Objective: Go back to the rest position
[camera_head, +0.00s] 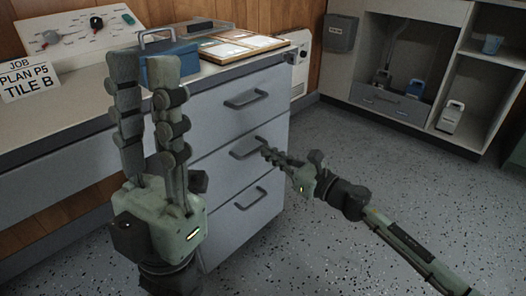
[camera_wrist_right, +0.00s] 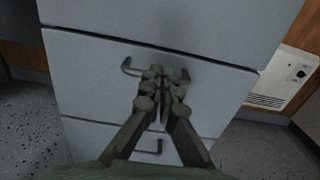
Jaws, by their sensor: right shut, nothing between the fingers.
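My left gripper (camera_head: 144,68) is raised at the left of the head view, fingers pointing up, with a gap and nothing between them. It overlaps the counter and the blue box in the picture. My right gripper (camera_head: 266,152) is in front of the drawer unit, its fingers pointing at the middle drawer's handle (camera_head: 240,148).
The grey drawer unit (camera_head: 222,125) has three drawers, all looking closed. An open cabinet (camera_head: 447,120) stands behind. The speckled floor (camera_head: 365,145) is clear.

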